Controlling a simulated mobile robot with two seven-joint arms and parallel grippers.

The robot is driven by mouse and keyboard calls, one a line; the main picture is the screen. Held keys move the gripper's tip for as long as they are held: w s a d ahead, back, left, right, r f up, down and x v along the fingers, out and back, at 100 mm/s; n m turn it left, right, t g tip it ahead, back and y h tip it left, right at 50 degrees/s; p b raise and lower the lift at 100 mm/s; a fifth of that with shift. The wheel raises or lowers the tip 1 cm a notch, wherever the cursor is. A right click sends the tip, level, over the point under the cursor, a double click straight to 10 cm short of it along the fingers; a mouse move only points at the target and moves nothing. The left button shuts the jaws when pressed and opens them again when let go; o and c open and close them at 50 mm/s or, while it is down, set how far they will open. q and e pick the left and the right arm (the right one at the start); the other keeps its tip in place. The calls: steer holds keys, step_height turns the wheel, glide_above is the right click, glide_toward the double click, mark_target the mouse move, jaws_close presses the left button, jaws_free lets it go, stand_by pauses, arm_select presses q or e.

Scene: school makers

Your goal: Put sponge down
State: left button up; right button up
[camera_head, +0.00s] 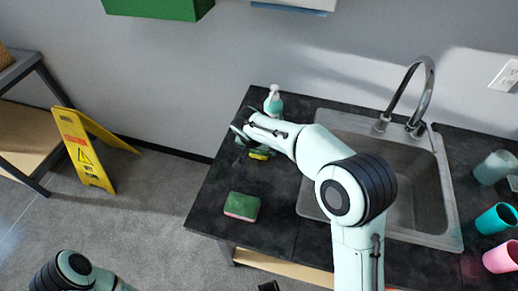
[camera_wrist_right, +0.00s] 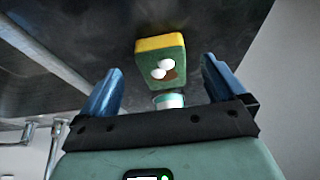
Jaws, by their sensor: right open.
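A yellow and green sponge (camera_head: 259,154) lies on the dark countertop, partly hidden by my right gripper (camera_head: 240,146) in the head view. In the right wrist view the sponge (camera_wrist_right: 160,58) shows a yellow side, a green side, two white round spots and a brown patch. My right gripper (camera_wrist_right: 162,66) has its blue fingers apart. The sponge appears in the gap at and past the fingertips, with visible space on both sides. A second sponge, green with a reddish edge (camera_head: 241,206), lies nearer the counter's front. My left gripper is out of view; only part of that arm shows.
A teal bottle (camera_head: 273,102) stands behind the right gripper. The metal sink (camera_head: 422,215) and its tap (camera_head: 428,90) are to the right. Cups (camera_head: 497,218) stand at the far right. A yellow floor sign (camera_head: 85,150) stands left of the counter (camera_head: 215,190).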

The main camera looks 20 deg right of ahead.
steer(key=v, duration=0.8)
